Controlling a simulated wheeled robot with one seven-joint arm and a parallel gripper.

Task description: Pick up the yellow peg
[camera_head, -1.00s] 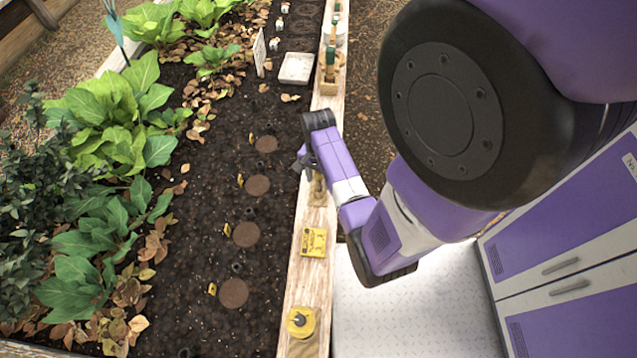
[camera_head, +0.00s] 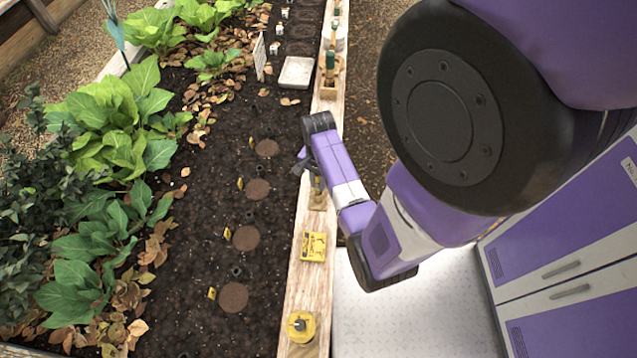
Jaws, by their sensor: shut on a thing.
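My gripper (camera_head: 302,163) is at the left end of my purple arm, over the soil next to the bed's wooden edge. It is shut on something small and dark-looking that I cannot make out. All of these stand apart from my gripper. A wooden holder (camera_head: 318,199) on the edge is partly hidden by my arm.
On the wooden edge (camera_head: 306,277) lie a yellow box (camera_head: 313,247) and a round yellow item (camera_head: 301,326). A green-handled tool (camera_head: 330,62) stands farther along it. A white tray (camera_head: 296,72) lies on the soil. Leafy plants (camera_head: 110,118) fill the left.

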